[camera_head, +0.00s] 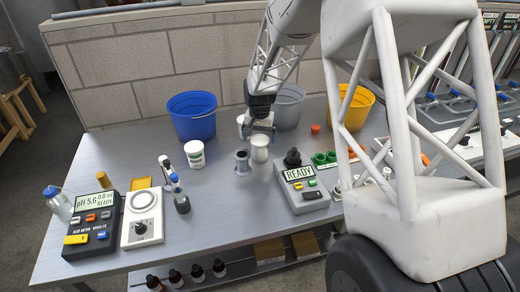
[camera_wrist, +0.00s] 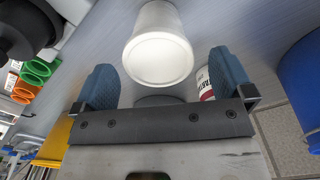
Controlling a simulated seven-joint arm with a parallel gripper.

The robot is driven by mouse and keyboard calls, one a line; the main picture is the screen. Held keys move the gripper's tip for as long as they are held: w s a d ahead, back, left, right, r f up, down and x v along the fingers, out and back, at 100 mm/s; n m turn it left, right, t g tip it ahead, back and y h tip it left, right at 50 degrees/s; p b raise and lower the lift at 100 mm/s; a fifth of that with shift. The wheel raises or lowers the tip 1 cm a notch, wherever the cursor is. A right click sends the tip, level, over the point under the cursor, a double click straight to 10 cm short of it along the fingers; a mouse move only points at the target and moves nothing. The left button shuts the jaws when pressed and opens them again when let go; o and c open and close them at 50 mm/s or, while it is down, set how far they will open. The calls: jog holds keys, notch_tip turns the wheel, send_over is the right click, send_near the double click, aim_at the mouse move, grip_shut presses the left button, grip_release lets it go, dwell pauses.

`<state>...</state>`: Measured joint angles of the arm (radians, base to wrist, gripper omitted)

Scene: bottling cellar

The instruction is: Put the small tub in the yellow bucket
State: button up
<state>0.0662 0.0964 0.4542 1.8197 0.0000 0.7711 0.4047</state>
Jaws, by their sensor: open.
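A white lidded tub with a printed label (camera_head: 195,153) stands upright on the table, left of my gripper. A plain white cup-shaped container (camera_head: 260,148) stands just below my gripper (camera_head: 262,128). In the wrist view this white container (camera_wrist: 158,50) shows ahead of the open fingers (camera_wrist: 164,66), apart from them. A labelled white container (camera_wrist: 205,84) is partly hidden behind the right finger. Another white container (camera_head: 241,122) is partly behind my gripper. I cannot tell which one is the small tub. The yellow bucket (camera_head: 352,105) stands at the back right, partly hidden by my arm.
A metal cup (camera_head: 242,162) stands close beside the white container. A blue bucket (camera_head: 192,116) and a grey bucket (camera_head: 288,106) stand along the back. A READY device (camera_head: 301,188) is at front right, a pH meter (camera_head: 91,225) at front left. The centre front is clear.

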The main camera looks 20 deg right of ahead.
jog(key=shift+d+f, duration=0.1)
jog(key=shift+f, duration=2.35)
jog(key=c, duration=1.1)
jog(key=shift+r, duration=0.1)
jog(key=shift+r, duration=4.95)
